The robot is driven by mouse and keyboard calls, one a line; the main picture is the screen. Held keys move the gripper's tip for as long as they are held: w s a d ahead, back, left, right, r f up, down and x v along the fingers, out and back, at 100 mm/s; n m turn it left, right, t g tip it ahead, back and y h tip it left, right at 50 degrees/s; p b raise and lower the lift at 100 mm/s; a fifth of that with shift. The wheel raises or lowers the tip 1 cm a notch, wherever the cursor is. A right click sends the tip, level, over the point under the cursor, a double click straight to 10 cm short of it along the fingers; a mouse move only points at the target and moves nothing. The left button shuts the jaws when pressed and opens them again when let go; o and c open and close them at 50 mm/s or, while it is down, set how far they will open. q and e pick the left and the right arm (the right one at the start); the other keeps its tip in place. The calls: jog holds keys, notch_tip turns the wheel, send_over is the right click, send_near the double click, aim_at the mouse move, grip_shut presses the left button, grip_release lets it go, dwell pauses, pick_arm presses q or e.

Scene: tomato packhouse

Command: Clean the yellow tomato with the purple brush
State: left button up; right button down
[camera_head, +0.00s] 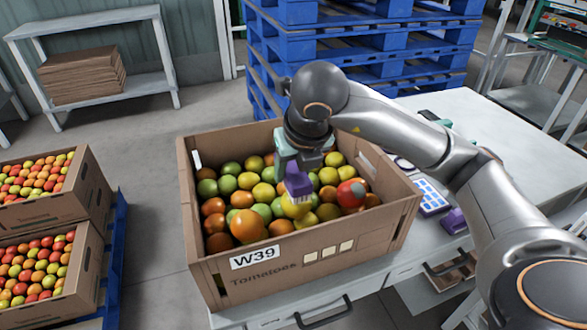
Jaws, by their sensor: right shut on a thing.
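My right gripper (297,165) reaches down over the cardboard tomato box and is shut on the purple brush (298,184). The brush points down, with its pale bristles at or just above a yellow tomato (294,209) near the middle of the box. The brush covers the top of that tomato, so I cannot tell for certain whether the bristles touch it. My left gripper is not in view.
The box (323,265), marked W39, is full of green, yellow, orange and red tomatoes. Its walls surround the gripper. A blue-and-white tray (431,197) and a purple object (454,221) lie on the table (500,140) to the right. Blue pallets (370,45) stand behind.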

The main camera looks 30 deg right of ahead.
jog(key=shift+r+p, duration=1.95)
jog(key=shift+r, duration=0.95)
jog(key=shift+f, duration=0.1)
